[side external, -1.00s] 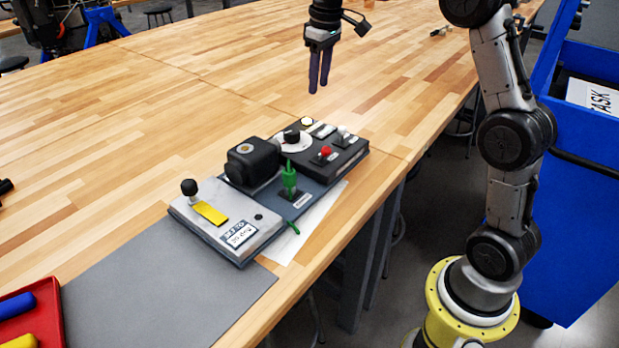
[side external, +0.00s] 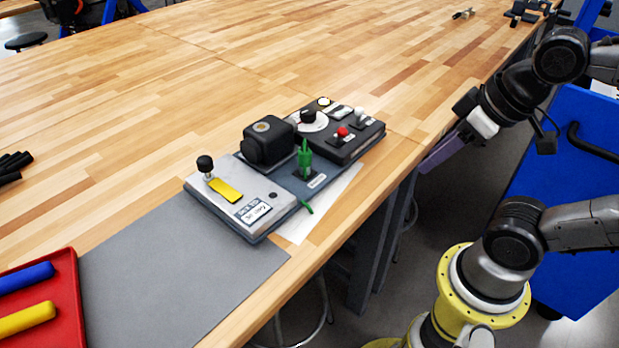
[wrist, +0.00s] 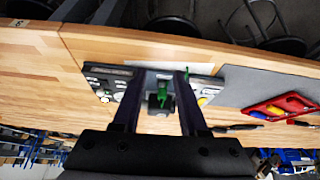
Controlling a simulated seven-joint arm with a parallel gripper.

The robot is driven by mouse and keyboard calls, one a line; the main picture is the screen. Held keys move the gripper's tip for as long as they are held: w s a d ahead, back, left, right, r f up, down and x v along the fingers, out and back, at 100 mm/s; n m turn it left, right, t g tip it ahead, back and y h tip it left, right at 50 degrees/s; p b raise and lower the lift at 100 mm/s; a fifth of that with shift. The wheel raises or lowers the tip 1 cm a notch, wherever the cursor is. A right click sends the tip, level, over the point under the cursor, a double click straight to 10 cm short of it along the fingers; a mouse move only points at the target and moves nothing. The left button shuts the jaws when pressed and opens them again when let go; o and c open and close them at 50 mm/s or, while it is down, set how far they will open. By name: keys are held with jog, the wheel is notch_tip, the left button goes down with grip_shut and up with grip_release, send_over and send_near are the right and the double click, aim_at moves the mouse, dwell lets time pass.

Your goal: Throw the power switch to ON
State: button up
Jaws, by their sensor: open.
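The control board (side external: 318,190) lies near the table's front edge. Its right black box (side external: 338,152) carries a round dial (side external: 308,121), a red-tipped switch (side external: 342,133) and a silver toggle (side external: 360,118); its labels are too small to read, so I cannot tell which is the power switch. Its left grey box (side external: 262,222) has a black-knobbed lever (side external: 206,166) beside a yellow plate. A green handle (side external: 304,157) stands between them. My gripper (side external: 425,165) is open and empty, right of the board and apart from it. In the wrist view the green handle (wrist: 160,98) shows between the fingers (wrist: 160,78).
A black block-shaped housing (side external: 268,143) stands behind the green handle. A grey mat (side external: 180,285) and a red tray (side external: 68,300) with blue and yellow pieces lie to the left. A blue cart (side external: 570,230) stands at right.

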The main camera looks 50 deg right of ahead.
jog(key=shift+w, duration=0.2)
jog(key=shift+m, duration=0.3)
jog(key=c, duration=0.3)
jog(key=w+r, duration=0.2)
jog(key=r, duration=0.1)
jog(key=shift+d+m+t, duration=0.15)
jog(key=shift+m+t, duration=0.25)
grip_shut()
jog(key=w+d+r+m+h, duration=0.1)
jog(key=w+d+r+m, duration=0.2)
jog(key=w, duration=0.5)
jog(key=w+d+r+m+h, duration=0.1)
jog(key=w+d+r, duration=0.3)
jog(key=w, duration=0.3)
jog(key=w+d+f+m+g, duration=0.2)
jog(key=w+d+f+g, duration=0.1)
jog(key=w+d+f, duration=0.5)
jog(key=w+d, duration=0.2)
jog(key=d, duration=0.1)
jog(key=shift+w+d+f, duration=0.2)
jog(key=shift+w+f, duration=0.1)
